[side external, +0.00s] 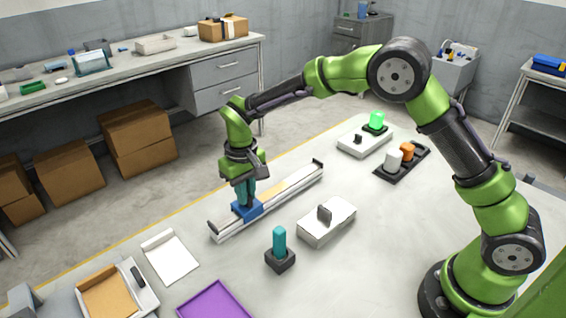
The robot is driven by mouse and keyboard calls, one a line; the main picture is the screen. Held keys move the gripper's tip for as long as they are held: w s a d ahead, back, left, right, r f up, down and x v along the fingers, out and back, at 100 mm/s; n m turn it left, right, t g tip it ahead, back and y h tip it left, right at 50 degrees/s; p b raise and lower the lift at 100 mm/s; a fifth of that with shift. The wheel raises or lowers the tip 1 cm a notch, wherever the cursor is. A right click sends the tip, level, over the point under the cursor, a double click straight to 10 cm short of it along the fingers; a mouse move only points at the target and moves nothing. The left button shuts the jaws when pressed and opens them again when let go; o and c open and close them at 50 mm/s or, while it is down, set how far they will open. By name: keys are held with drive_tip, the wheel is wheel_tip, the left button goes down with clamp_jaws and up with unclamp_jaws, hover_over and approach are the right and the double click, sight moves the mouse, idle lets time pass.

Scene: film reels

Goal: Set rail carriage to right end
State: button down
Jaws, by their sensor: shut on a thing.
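The rail (293,190) lies diagonally across the table, with a raised stop at each end. Its blue carriage (246,211) sits near the rail's lower-left end, a short way from that stop. My gripper (246,194) points down over the carriage and is shut on the teal upright post on top of it. The fingers partly hide the post. The longer free stretch of rail runs to the upper right, toward the far stop (318,163).
A teal peg in a dark base (280,254) and a grey box with an upright tab (327,222) stand near the rail. A black tray with white and orange cylinders (402,163) and a green-lit box (366,141) are farther right.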

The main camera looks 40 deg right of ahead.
drive_tip(key=a, duration=0.7)
drive_tip(key=c, duration=1.1)
unclamp_jaws()
drive_tip(key=shift+c, duration=0.2)
drive_tip(key=shift+d, duration=0.1)
drive_tip(key=shift+d+r, duration=0.1)
drive_tip(key=shift+r, duration=0.05)
drive_tip(key=shift+r, duration=0.3)
wheel_tip(320, 180, up, 16)
